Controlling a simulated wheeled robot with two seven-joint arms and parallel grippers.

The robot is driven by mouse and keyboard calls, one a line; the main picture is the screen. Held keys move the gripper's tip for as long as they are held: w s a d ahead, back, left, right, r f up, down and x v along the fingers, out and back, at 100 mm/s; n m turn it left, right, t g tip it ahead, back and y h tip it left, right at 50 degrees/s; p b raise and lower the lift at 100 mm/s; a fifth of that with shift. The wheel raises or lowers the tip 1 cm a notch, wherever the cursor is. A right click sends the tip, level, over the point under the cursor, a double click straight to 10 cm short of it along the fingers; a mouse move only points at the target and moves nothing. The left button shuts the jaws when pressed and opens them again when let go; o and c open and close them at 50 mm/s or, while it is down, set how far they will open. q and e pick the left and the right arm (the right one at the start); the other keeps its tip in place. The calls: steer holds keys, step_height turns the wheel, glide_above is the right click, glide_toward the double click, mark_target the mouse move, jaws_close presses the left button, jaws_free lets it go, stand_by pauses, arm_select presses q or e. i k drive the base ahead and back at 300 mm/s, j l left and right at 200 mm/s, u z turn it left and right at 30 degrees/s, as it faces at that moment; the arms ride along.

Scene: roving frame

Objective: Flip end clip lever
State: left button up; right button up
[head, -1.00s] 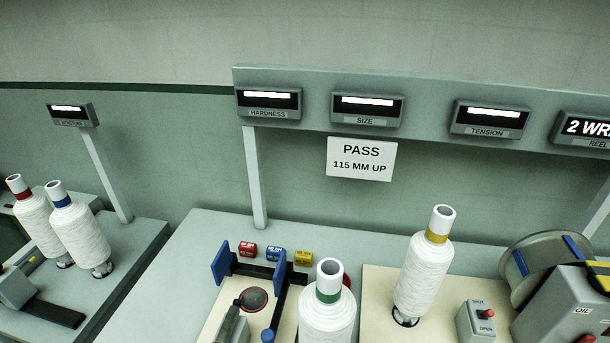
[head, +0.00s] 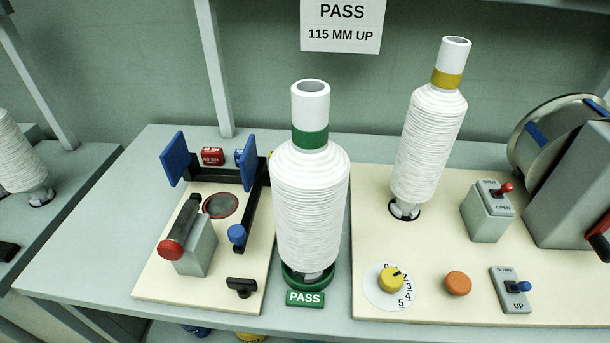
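No lever in view carries a readable "end clip" label. A grey box (head: 488,219) marked SHUT and OPEN stands on the cream board at the right, with a small red-tipped lever (head: 505,188) on its top. The lever leans to the right; which mark it is set to I cannot tell. A grey plate (head: 508,301) marked DOWN and UP has a blue-tipped lever (head: 524,286). A white yarn bobbin with a yellow band (head: 427,145) stands upright left of the box. Neither of my grippers is in view.
A green-banded bobbin (head: 311,205) stands on a green base behind a PASS label (head: 305,298). Left of it is a fixture with blue plates (head: 175,158) and a red knob (head: 170,250). A yellow dial (head: 391,279) and orange button (head: 458,283) sit at the front; a reel (head: 545,150) at right.

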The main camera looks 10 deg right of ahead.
mark_target(506, 188)
steer(key=l+z, duration=0.1)
steer(key=z, duration=0.85)
steer(key=l+z, duration=0.1)
steer(key=z, duration=0.4)
steer(key=i+j, duration=0.05)
